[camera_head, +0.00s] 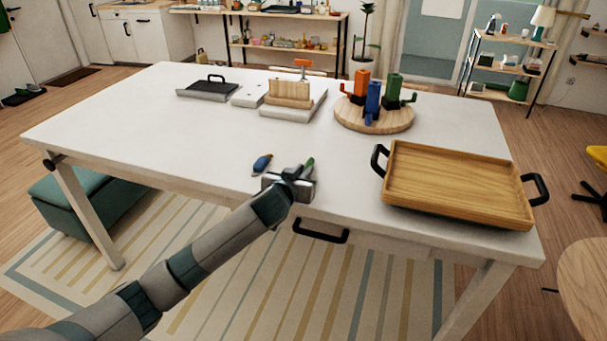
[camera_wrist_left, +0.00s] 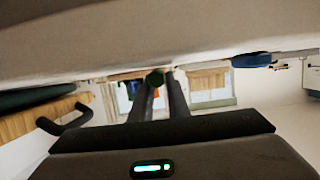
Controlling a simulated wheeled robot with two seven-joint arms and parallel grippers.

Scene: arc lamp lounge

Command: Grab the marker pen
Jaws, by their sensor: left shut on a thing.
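My left gripper (camera_head: 301,172) is at the near edge of the white table, low over its top. It is shut on a green marker pen (camera_head: 309,163), whose tip shows just beyond the fingers. In the left wrist view the pen's round dark green end (camera_wrist_left: 155,77) sits between the two fingertips (camera_wrist_left: 158,88). The rest of the pen is hidden by the gripper. I cannot tell whether the pen still touches the table. My right gripper is not in view.
A small blue object (camera_head: 262,164) lies left of the gripper. A wooden tray (camera_head: 455,182) with black handles stands to the right. Farther back are a round board (camera_head: 345,122) with coloured holders and a wooden block (camera_head: 289,92). The table's left part is clear.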

